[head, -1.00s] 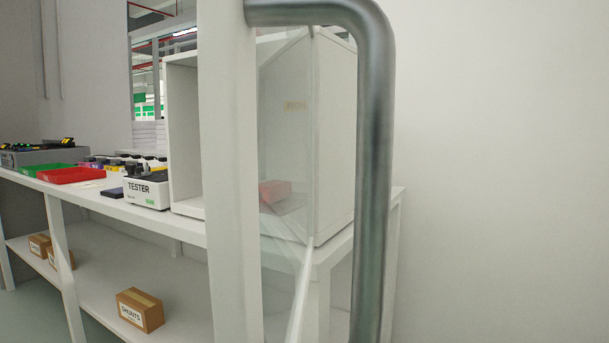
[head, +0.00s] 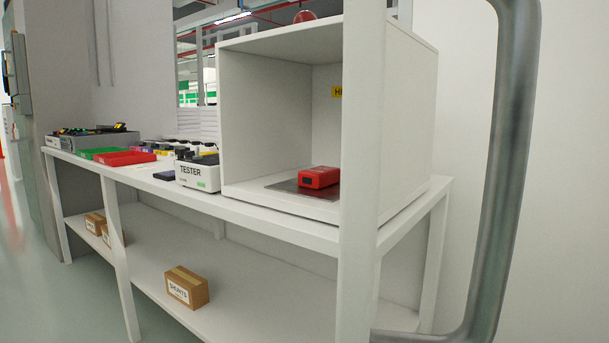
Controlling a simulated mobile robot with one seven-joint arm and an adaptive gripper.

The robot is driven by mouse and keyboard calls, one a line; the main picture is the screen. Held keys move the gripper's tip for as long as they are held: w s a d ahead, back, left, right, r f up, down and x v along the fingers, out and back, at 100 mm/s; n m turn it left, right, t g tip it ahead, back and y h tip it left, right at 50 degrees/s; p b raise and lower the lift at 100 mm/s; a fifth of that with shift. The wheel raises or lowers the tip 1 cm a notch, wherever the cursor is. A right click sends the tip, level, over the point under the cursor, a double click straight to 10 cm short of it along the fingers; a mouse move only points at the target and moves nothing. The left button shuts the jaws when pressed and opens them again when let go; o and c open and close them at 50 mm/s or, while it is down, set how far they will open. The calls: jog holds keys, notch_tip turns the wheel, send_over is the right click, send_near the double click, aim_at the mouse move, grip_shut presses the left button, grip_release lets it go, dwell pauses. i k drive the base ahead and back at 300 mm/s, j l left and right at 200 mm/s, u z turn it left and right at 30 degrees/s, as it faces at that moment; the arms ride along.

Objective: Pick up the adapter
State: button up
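I cannot make out for certain which thing is the adapter. A red block-shaped device (head: 319,177) with a dark end sits on a dark plate (head: 290,187) inside the open-fronted white cabinet (head: 265,115) on the bench. A white box marked TESTER (head: 198,173) stands just left of the cabinet, with dark-topped items behind it. My gripper is not in view.
The white bench (head: 250,219) carries a red tray (head: 128,158), a green tray (head: 100,153) and a grey bin (head: 95,139). Cardboard boxes (head: 187,288) stand on its lower shelf. A white upright (head: 359,200) and a metal handle (head: 503,160) stand close in front at right.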

aim_at(320, 177)
jog(key=i+j+z, duration=0.1)
jog(key=j+z, duration=0.25)
jog(key=j, duration=1)
jog(key=j+z, duration=0.3)
jog(key=j, duration=1.1)
